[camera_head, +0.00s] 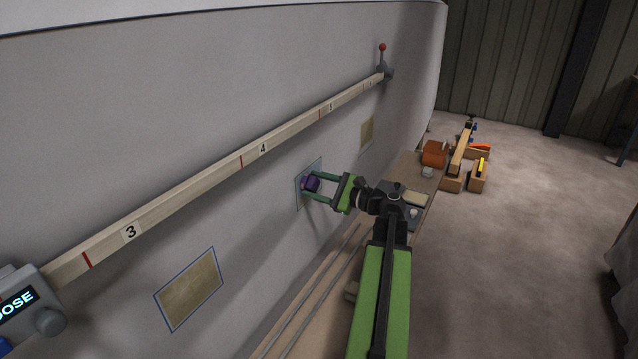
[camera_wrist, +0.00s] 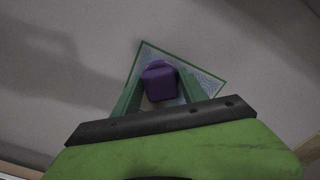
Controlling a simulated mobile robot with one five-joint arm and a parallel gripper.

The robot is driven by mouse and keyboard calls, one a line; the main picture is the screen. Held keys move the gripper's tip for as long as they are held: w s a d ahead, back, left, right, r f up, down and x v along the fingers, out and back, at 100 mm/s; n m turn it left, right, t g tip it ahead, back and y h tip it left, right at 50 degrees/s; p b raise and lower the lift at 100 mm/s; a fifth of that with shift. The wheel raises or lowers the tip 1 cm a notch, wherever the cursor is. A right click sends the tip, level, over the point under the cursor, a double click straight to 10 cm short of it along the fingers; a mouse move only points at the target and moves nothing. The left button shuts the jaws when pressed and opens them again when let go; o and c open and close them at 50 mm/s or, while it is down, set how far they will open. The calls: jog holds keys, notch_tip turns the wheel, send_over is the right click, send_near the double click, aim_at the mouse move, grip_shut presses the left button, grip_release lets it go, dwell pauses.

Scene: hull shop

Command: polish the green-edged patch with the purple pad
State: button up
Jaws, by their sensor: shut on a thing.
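The purple pad (camera_head: 312,182) is between the fingers of my gripper (camera_head: 318,188), which is shut on it. The pad is up against or very close to the green-edged patch (camera_head: 302,201) on the grey hull wall. In the wrist view, the purple pad (camera_wrist: 160,82) lies over the middle of the green-edged patch (camera_wrist: 206,84), between the two green fingers of my gripper (camera_wrist: 160,92). The patch shows a pale bluish, wavy-marked surface around the pad. The part behind the pad is hidden. I cannot tell for sure whether the pad touches the patch.
A blue-edged tan patch (camera_head: 190,289) is nearer on the hull, and another tan patch (camera_head: 367,133) is farther. A numbered wooden rail (camera_head: 285,135) runs above them. A wooden bench (camera_head: 305,300) lies below. An orange object (camera_head: 434,153) and wooden blocks stand at its far end.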

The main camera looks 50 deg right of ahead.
jog(key=shift+s+a, duration=0.15)
jog(key=shift+a, duration=0.55)
jog(key=shift+a, duration=0.1)
jog(key=shift+s+a, duration=0.2)
jog(key=shift+a, duration=0.45)
jog(key=shift+s+a, duration=0.15)
jog(key=shift+a, duration=0.5)
jog(key=shift+d+f+b, duration=0.1)
jog(key=shift+f+b, duration=1.05)
jog(key=shift+b, duration=0.05)
jog(key=shift+r, duration=0.15)
jog(key=shift+w+d, duration=0.15)
jog(key=shift+d, duration=0.4)
jog(key=shift+w+d, duration=0.15)
jog(key=shift+d, duration=0.35)
jog(key=shift+w+d, duration=0.2)
jog(key=shift+d, duration=0.65)
jog(key=shift+w+d, duration=0.15)
jog(key=shift+d, duration=0.7)
jog(key=shift+d, duration=0.15)
